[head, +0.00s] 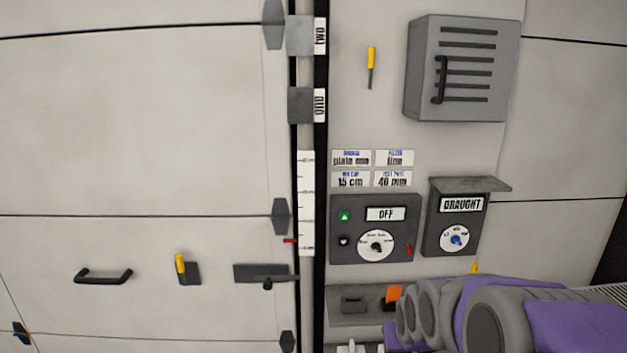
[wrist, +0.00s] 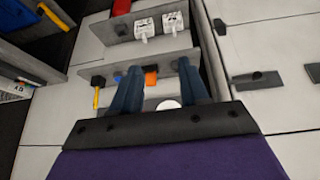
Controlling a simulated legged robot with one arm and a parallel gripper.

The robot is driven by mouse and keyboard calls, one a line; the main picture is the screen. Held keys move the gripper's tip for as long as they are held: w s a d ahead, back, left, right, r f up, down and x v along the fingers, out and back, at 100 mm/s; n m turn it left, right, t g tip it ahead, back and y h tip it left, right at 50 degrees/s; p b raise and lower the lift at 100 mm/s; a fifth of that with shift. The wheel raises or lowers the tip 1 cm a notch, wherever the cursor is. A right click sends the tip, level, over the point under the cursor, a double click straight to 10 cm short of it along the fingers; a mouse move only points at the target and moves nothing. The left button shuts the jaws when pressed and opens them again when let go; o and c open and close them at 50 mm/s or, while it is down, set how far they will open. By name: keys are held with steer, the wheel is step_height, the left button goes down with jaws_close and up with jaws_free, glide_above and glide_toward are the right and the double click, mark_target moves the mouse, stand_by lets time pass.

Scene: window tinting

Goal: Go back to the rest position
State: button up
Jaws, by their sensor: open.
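My gripper (wrist: 158,68) shows in the wrist view as two dark blue fingers, spread apart with nothing held between them. The fingers point toward a grey ledge. An orange piece (wrist: 151,77) shows in the gap between the fingers, farther off. A round white thing (wrist: 168,104) shows partly behind the gripper's dark base. In the head view my grey and purple arm reaches in from the lower right, and the gripper itself is not clearly seen there.
In the head view a control box (head: 375,229) reading OFF, a DRAUGHT box (head: 457,220) and a slotted grey box (head: 462,68) project from the wall. A black handle (head: 103,276) is on the left panel. In the wrist view two white labelled blocks (wrist: 144,28) sit on a shelf.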

steer(key=s+a+g, duration=0.2)
steer(key=s+g, duration=0.1)
steer(key=s, duration=1.3)
steer(key=s+a+g, duration=0.2)
steer(key=s+g, duration=0.2)
steer(key=s, duration=1.2)
steer(key=shift+s+r, duration=0.15)
